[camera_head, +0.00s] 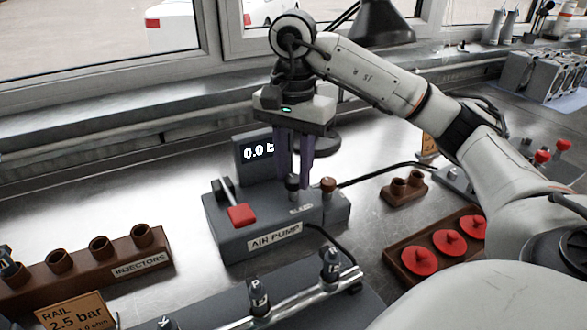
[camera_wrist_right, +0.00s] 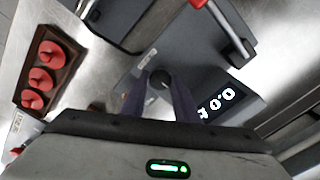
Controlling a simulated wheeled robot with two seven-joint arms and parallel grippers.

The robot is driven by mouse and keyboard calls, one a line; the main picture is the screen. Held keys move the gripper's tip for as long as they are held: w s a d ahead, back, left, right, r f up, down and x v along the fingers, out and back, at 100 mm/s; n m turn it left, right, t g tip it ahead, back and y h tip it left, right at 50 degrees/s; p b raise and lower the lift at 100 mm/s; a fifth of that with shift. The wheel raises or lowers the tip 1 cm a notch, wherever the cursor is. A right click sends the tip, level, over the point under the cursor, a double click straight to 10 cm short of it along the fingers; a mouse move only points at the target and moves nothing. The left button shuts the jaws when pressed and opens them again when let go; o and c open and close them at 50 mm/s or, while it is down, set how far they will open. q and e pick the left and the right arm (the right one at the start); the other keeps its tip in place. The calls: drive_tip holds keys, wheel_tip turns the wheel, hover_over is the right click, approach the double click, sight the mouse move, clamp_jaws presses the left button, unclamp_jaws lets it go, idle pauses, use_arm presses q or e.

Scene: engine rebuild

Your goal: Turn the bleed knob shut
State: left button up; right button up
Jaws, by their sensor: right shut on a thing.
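The grey air pump (camera_head: 235,242) stands on the steel bench, with a red-handled lever (camera_head: 241,214) on its left part. The small dark bleed knob (camera_head: 292,187) stands upright on its top, behind a small label. My right gripper (camera_head: 294,182) points straight down from above and is shut on the knob. In the right wrist view the round knob top (camera_wrist_right: 160,78) sits between the two purple fingertips. The display (camera_head: 257,151) at the back of the pump reads 0.0, its unit partly hidden by a finger. My left gripper is in neither view.
A brown-topped fitting (camera_head: 328,185) stands close to the right of the knob. The injector rack (camera_head: 90,270) is at left. A tray with red discs (camera_head: 400,268) is at right. A rail (camera_head: 290,300) lies in front, and a cable runs right from the pump.

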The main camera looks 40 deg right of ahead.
sight(293, 178)
idle(0.4)
drive_tip(key=o, duration=1.1)
drive_tip(key=shift+c, duration=0.2)
wheel_tip(293, 178, up, 10)
drive_tip(key=p, duration=0.3)
drive_tip(key=shift+r, duration=0.2)
